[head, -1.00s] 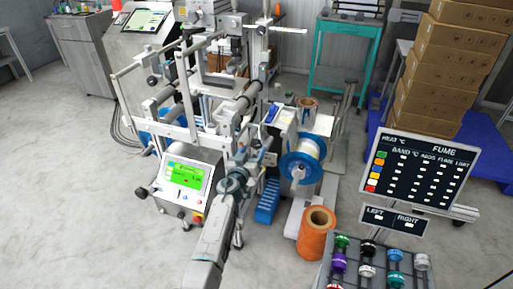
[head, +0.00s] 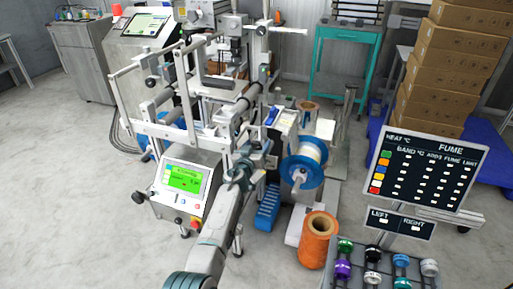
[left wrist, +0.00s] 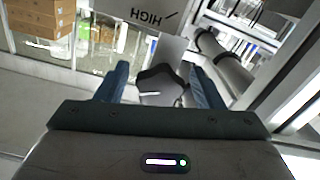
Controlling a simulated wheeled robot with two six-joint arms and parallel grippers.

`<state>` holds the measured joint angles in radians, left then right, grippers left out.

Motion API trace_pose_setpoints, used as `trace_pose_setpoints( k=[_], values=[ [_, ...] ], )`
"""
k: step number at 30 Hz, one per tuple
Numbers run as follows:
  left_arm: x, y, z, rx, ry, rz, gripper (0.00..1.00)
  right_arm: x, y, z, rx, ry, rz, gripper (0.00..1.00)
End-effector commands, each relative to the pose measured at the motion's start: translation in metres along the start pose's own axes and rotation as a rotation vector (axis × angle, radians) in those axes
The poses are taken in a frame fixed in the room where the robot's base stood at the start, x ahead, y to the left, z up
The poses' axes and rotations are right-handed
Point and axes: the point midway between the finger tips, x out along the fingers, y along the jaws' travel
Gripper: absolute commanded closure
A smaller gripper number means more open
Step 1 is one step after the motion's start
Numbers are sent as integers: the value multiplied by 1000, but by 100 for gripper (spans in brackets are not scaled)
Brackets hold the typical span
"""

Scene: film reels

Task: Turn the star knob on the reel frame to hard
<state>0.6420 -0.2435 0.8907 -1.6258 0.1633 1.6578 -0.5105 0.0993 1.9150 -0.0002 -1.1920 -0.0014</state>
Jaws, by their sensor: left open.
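A dark lobed knob (left wrist: 160,80), which looks like the star knob, shows in the left wrist view in front of a pale metal plate. My right gripper is not in view.
A controller with a green screen (head: 183,178) stands left of my arm. A blue-flanged reel (head: 304,165) and an orange spool (head: 318,240) stand to the right. A FUME sign (head: 428,165) and a rack of coloured reels (head: 385,268) are at lower right. Floor at left is clear.

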Motion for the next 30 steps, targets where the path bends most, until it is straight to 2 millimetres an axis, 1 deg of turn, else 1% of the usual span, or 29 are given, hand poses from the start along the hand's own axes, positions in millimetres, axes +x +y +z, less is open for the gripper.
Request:
trace_pose_setpoints(
  k=[5,8,9,11,12,17,21,24,30],
  values=[
    [0,0,0,0,0,0,38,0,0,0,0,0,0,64],
    [0,0,0,0,0,0,56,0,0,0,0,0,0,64],
    [0,0,0,0,0,0,64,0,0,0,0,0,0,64],
    [0,0,0,-1,0,0,76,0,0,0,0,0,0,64],
    [0,0,0,-1,0,0,83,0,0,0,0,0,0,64],
    [0,0,0,9,0,0,83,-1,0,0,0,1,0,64],
    [0,0,-1,72,0,0,83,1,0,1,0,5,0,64],
    [0,0,-2,144,0,0,83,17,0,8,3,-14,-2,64],
    [0,0,-1,297,-1,0,83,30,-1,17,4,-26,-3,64]
  ],
)
